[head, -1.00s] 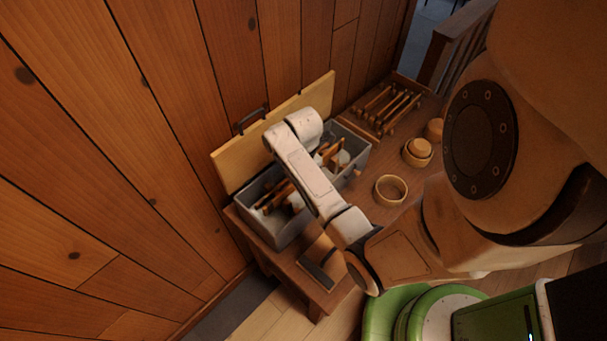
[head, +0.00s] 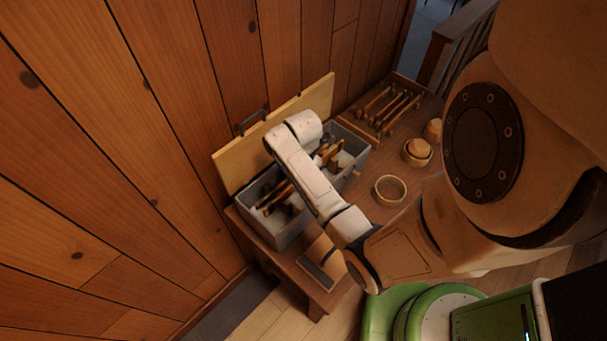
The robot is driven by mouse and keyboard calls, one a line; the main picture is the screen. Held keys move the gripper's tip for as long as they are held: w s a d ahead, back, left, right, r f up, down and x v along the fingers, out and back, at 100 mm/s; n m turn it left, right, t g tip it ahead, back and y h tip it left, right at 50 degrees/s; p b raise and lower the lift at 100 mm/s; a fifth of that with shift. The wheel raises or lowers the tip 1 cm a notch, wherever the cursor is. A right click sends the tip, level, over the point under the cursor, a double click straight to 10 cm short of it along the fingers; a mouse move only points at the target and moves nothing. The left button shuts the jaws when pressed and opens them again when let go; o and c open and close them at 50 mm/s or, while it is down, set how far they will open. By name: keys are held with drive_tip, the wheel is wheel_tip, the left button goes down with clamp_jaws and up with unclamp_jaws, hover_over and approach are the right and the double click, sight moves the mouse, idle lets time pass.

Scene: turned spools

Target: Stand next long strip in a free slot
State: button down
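A grey box (head: 283,238) stands on the wooden bench against the wall. In its left part, long brown strips (head: 275,197) lie at a slant over something whitish. To the right of my arm, more brown pieces (head: 336,160) show inside the box; I cannot tell whether they stand in slots. My wrist is over the middle of the box. My gripper is mostly hidden behind my arm, with perhaps a dark part of it showing at the right. I cannot see its fingertips or whether it holds a strip.
The box's light wooden lid (head: 236,158) is raised against the plank wall. A tray with several turned rods (head: 392,107) lies at the back right. A round ring-like bowl (head: 390,190) and a filled bowl (head: 417,152) stand on the bench. A flat dark-edged piece (head: 316,274) lies at the front.

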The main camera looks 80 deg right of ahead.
idle(0.3)
drive_tip(key=c, duration=0.7)
unclamp_jaws()
drive_tip(key=shift+r, duration=0.25)
drive_tip(key=shift+r, duration=0.35)
drive_tip(key=shift+r, duration=0.25)
idle(0.4)
drive_tip(key=shift+r, duration=3.4)
